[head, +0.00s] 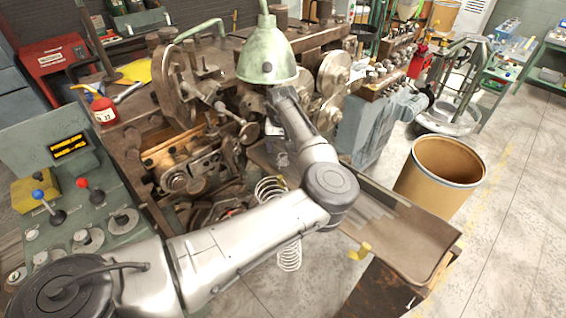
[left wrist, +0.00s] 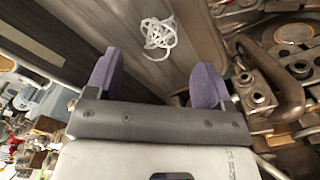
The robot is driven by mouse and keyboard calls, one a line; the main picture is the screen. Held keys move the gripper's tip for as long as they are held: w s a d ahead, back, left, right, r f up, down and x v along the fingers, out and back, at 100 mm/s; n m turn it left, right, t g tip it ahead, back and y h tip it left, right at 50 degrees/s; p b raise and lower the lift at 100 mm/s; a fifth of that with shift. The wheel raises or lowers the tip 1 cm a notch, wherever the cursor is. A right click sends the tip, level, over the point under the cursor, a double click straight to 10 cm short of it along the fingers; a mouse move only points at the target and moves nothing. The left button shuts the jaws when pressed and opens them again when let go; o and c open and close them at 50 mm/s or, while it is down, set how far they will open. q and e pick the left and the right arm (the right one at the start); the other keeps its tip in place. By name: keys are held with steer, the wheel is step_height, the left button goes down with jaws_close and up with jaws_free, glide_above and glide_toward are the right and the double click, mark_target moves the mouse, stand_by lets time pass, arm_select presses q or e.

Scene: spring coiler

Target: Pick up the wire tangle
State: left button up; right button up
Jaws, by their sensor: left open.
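The wire tangle (left wrist: 158,36) is a small loose knot of white wire. In the left wrist view it lies on a grey metal surface beyond my fingertips, between their lines. My left gripper (left wrist: 155,76) is open and empty, its two purple fingers spread wide and apart from the tangle. In the head view my left arm reaches across the machine, and its forearm hides much of what is behind it. My right gripper is in neither view.
A coiled spring (head: 289,254) hangs beside my arm. A long metal chute (head: 415,235) runs to the right, near a brown drum (head: 449,166). A green lamp (head: 267,56) hangs close above my forearm. A control panel (head: 75,190) stands at left.

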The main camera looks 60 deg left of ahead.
mark_target(283, 158)
arm_select(q)
steer(key=shift+d+f, duration=0.15)
steer(key=shift+f, duration=1.25)
steer(key=shift+d+f, duration=0.1)
steer(key=shift+f, duration=1.3)
steer(key=shift+c, duration=0.4)
steer(key=c, duration=0.9)
